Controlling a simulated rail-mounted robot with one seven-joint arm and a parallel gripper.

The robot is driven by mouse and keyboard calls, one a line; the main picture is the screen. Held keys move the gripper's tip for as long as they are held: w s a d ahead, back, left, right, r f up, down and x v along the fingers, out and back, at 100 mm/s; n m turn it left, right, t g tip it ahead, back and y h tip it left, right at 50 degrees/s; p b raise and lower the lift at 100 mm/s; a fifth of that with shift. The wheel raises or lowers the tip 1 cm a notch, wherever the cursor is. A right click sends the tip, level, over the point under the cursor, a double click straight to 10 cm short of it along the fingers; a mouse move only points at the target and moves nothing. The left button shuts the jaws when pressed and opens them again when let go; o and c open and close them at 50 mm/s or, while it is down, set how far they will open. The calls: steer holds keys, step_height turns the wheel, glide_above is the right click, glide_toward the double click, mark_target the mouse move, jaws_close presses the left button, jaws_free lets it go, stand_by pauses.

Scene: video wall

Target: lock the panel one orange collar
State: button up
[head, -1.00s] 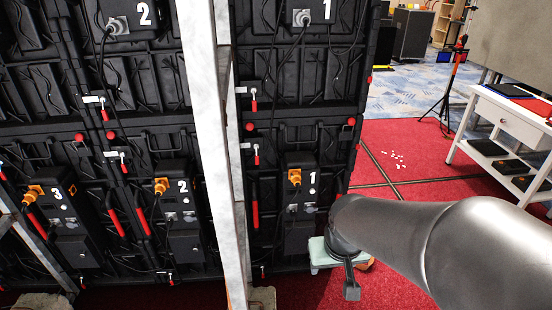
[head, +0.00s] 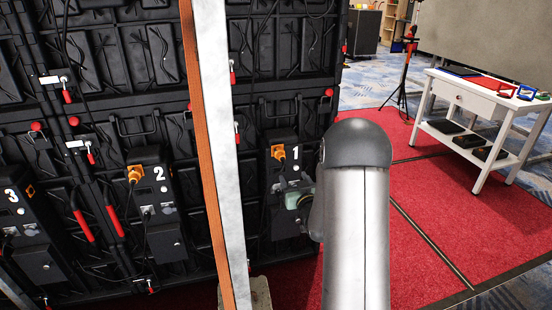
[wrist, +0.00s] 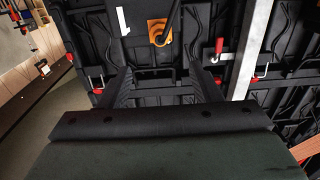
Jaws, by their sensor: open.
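The panel one orange collar (head: 278,152) sits on the black box (head: 290,180) marked 1 on the back of the wall, with a dark cable at it. In the wrist view the orange collar (wrist: 159,32) is beyond and between my fingers, near the top edge. My gripper (wrist: 164,84) is open, with a dark finger on each side and nothing held between them. A black handle-like bar crosses the space between the fingers. In the head view my arm hides most of the gripper, just below and right of the collar. I cannot tell any contact.
Panel two's orange collar (head: 134,174) and red-handled latches (head: 90,155) are farther left. A white table (head: 490,100) stands at right. Red carpet between it and the wall is clear.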

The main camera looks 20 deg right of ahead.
mark_target(283, 160)
steer(key=w, duration=0.5)
steer(key=w+d, duration=0.1)
steer(key=w, duration=0.9)
steer(key=shift+w+d+p, duration=0.25)
steer(key=shift+d+p, duration=0.05)
steer(key=shift+d, duration=0.1)
steer(key=c, duration=1)
